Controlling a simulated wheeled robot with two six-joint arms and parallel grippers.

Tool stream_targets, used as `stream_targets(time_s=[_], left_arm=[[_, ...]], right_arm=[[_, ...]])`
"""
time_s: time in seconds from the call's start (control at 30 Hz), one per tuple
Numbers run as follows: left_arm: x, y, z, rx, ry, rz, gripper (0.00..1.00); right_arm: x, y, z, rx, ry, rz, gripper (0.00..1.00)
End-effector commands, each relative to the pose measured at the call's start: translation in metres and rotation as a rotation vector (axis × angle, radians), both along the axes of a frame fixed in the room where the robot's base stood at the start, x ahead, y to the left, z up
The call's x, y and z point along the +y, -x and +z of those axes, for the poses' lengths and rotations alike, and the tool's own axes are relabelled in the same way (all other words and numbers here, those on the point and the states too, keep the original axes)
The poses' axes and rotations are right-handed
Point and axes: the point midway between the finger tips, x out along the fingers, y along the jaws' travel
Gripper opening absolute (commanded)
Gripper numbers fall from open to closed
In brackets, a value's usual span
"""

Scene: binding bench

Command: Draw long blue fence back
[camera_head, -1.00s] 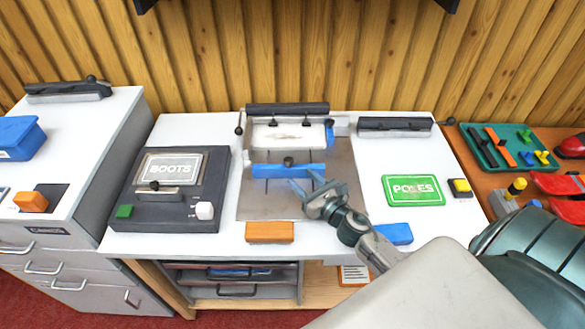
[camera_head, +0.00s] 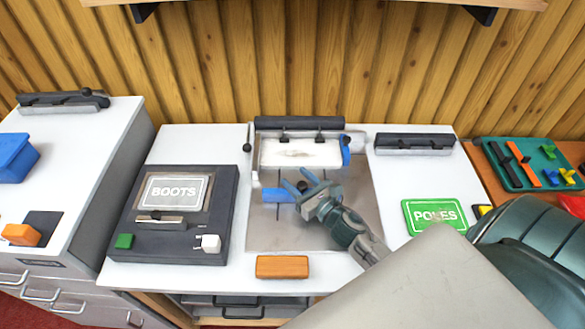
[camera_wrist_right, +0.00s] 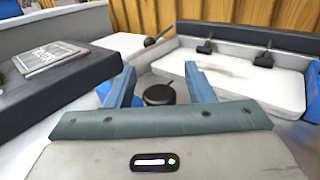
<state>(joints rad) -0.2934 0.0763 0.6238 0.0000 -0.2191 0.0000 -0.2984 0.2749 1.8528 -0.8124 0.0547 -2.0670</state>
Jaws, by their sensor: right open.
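The long blue fence (camera_head: 277,195) lies across the grey metal plate in front of the white-bedded unit in the head view. Its right part is hidden behind my right gripper. My right gripper (camera_head: 297,180) is open, with its two blue fingers over the fence's middle. In the right wrist view, a round black knob (camera_wrist_right: 160,95) stands between the fingers of my right gripper (camera_wrist_right: 160,82), with visible space on both sides. A piece of the blue fence (camera_wrist_right: 103,92) shows left of the fingers. My left gripper is not in view.
The BOOTS box (camera_head: 173,190) stands left of the plate. An orange block (camera_head: 282,267) sits at the bench's front edge. The green POLES card (camera_head: 434,216) lies to the right. The white-bedded unit (camera_head: 300,151) with a black bar stands behind the fence.

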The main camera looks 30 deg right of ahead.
Motion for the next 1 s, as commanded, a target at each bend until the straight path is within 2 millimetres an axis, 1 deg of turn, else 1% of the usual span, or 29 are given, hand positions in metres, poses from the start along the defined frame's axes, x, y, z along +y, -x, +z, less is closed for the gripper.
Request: stream_targets(time_s=[0.03,0.13,0.3,0.33,0.47,0.5,0.57,0.7,0.77,0.9,1.0], left_arm=[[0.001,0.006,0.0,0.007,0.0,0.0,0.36],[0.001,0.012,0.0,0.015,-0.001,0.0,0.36],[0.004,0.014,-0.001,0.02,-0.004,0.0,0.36],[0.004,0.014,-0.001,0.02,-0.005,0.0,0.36],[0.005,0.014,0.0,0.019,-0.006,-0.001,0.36],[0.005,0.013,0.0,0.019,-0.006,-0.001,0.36],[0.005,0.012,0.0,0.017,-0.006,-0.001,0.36],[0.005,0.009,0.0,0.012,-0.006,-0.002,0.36],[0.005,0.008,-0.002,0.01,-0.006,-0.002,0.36],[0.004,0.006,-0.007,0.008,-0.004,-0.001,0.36],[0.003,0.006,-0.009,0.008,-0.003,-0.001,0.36]], right_arm=[[0.001,0.001,0.0,0.0,-0.001,-0.001,0.48],[0.001,0.001,0.0,0.0,0.0,-0.001,0.48],[0.001,0.001,0.0,0.0,0.0,-0.001,0.48],[0.001,0.001,0.0,0.0,0.0,-0.001,0.46],[0.001,0.001,0.0,0.0,0.0,-0.001,0.21],[0.001,0.001,0.0,0.0,0.0,-0.001,0.13],[0.001,0.001,0.0,0.0,0.0,-0.001,0.01],[0.002,0.002,0.0,0.0,0.0,-0.001,0.0],[0.005,0.006,-0.002,0.001,-0.001,0.0,0.0],[0.018,0.027,-0.004,0.002,-0.003,0.001,0.0],[0.024,0.039,-0.003,0.002,-0.002,0.0,0.0]])
